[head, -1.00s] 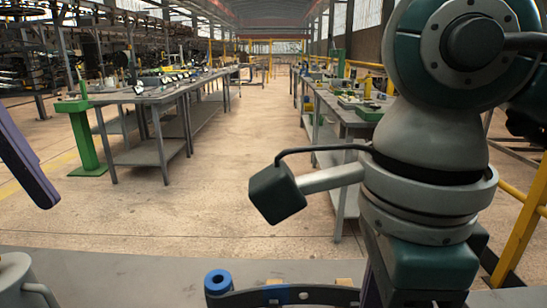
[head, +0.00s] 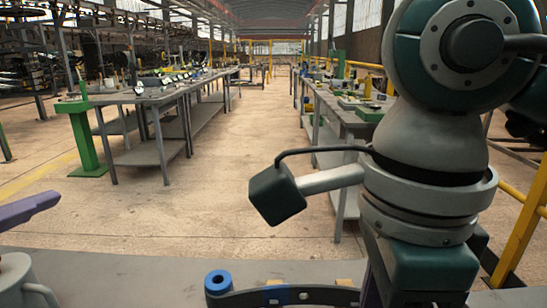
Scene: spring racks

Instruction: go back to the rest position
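Part of my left gripper (head: 28,208), a purple bar, shows at the left edge of the head view, roughly level above the near table. Only this one piece is in view, so its opening cannot be judged. My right arm fills the right side of the picture, and its gripper cannot be made out. A dark curved bar, perhaps a leaf spring (head: 245,299), with a blue ring (head: 218,282) at its left end, lies at the bottom middle. Its right part is hidden behind my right arm.
The near grey table (head: 130,268) runs along the bottom. Workbenches stand at the left (head: 150,97) and right (head: 345,115), with open floor (head: 245,130) between them. A green post (head: 84,140) stands at the left, and a yellow rail (head: 525,230) at the far right.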

